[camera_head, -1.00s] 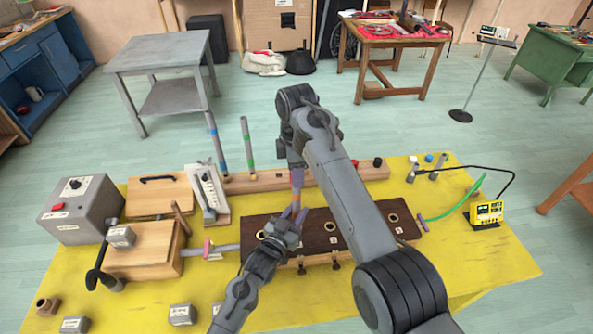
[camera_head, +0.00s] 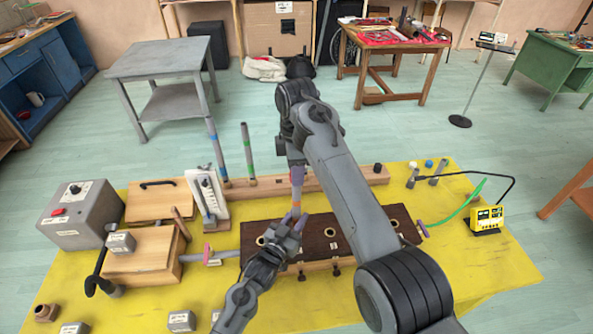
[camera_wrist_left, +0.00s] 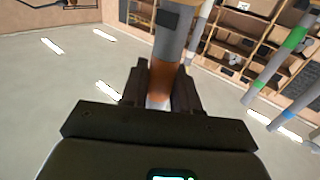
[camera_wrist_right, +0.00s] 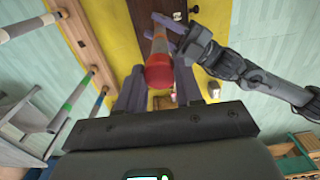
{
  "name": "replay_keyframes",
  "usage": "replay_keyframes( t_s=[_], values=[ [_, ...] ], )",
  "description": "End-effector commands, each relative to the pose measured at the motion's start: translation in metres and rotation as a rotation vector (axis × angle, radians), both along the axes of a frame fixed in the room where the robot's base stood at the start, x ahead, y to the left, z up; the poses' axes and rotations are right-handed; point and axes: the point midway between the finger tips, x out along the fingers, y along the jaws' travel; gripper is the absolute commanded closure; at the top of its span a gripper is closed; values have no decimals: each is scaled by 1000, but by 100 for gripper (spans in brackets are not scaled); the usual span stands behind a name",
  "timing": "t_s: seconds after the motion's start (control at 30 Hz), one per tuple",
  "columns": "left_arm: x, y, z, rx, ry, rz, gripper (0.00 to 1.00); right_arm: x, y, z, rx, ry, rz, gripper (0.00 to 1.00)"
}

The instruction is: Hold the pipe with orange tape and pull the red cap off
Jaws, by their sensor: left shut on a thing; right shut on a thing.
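The pipe with orange tape (camera_wrist_left: 165,80) stands roughly upright in my left gripper (camera_head: 297,220), above the dark brown board. In the right wrist view, the orange taped pipe (camera_wrist_right: 160,42) runs straight on from the cap. In the head view, the right gripper (camera_head: 298,176) is directly above the left one, and its fingers hide the cap.
The brown board (camera_head: 330,232) with ringed holes lies below both grippers. A wooden beam (camera_head: 240,188) with upright pipes runs behind. A wooden box (camera_head: 145,255) and a grey control box (camera_head: 78,210) stand left. The yellow table's front middle (camera_head: 300,310) is mostly clear.

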Motion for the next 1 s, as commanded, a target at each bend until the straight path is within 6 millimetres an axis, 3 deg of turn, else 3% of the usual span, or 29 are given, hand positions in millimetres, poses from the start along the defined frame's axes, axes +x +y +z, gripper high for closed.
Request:
replay_keyframes(
  t_s=[0.37, 0.7, 1.0],
  values=[
    [0, 0, 2, -2, -4, 0, 100, 0, 0, 3, 0, -1, 0, 93],
    [0, 0, 2, -2, -4, 0, 100, 0, 0, 24, -1, -1, 1, 93],
    [0, 0, 1, -1, -3, 0, 100, 0, 0, 30, 0, 0, 1, 93]
  ],
)
